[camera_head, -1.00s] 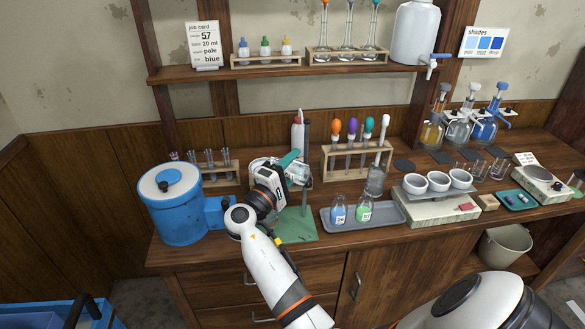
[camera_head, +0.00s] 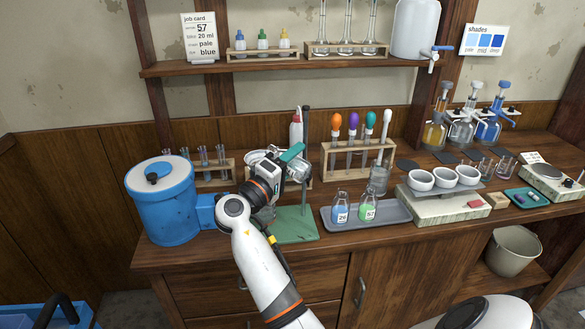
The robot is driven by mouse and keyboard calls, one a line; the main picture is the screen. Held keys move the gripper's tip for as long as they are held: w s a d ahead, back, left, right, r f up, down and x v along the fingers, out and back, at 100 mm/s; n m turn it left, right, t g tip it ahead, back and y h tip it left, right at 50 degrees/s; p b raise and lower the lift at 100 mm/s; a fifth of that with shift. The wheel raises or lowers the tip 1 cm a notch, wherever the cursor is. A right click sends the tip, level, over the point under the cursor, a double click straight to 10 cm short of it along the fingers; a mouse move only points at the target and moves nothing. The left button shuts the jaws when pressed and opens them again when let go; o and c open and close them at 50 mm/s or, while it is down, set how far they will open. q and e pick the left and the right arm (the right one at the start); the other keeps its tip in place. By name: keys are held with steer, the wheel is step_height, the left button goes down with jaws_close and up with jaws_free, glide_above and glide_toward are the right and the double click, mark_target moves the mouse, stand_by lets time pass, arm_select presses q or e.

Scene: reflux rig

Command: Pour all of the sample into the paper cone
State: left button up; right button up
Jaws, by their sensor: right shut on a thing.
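My right gripper (camera_head: 287,162) is shut on a clear glass vessel (camera_head: 299,169), held above the green stand base (camera_head: 294,226). The vessel looks tilted; its contents cannot be made out. A pale round rim (camera_head: 258,156), perhaps that of the paper cone, shows just behind and left of the gripper. The gripper and wrist hide most of it. A clear glass piece (camera_head: 265,214) shows low beside my forearm, partly covered. I cannot see any liquid flowing. My left gripper is not in view.
A blue lidded tub (camera_head: 163,213) stands left of my arm. A grey tray (camera_head: 392,213) with two small labelled bottles lies to the right. A wooden rack (camera_head: 352,172) with coloured-bulb droppers stands behind it. A white squeeze bottle (camera_head: 296,130) is behind the gripper.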

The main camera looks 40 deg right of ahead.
steer(key=shift+m+b, duration=0.5)
steer(key=shift+b, duration=0.7)
steer(key=shift+r, duration=0.1)
steer(key=shift+s+a+r+m+t+b, duration=0.1)
steer(key=shift+a+r+m+t+b, duration=0.15)
steer(key=shift+b, duration=0.25)
steer(key=r+m+g+b, duration=0.1)
steer(key=r+m, duration=0.2)
steer(key=m, duration=0.1)
steer(key=r+m+g+y+b, duration=0.1)
steer(key=r+m+b, duration=0.1)
steer(key=r+m, duration=0.2)
steer(key=r+m+g+b, duration=0.1)
steer(key=r+m, duration=0.2)
steer(key=m, duration=0.3)
steer(key=shift+d+r+y, duration=0.3)
steer(key=shift+r, duration=0.05)
steer(key=shift+r+m+g, duration=0.25)
steer(key=shift+r+m, duration=0.15)
steer(key=shift+m, duration=0.15)
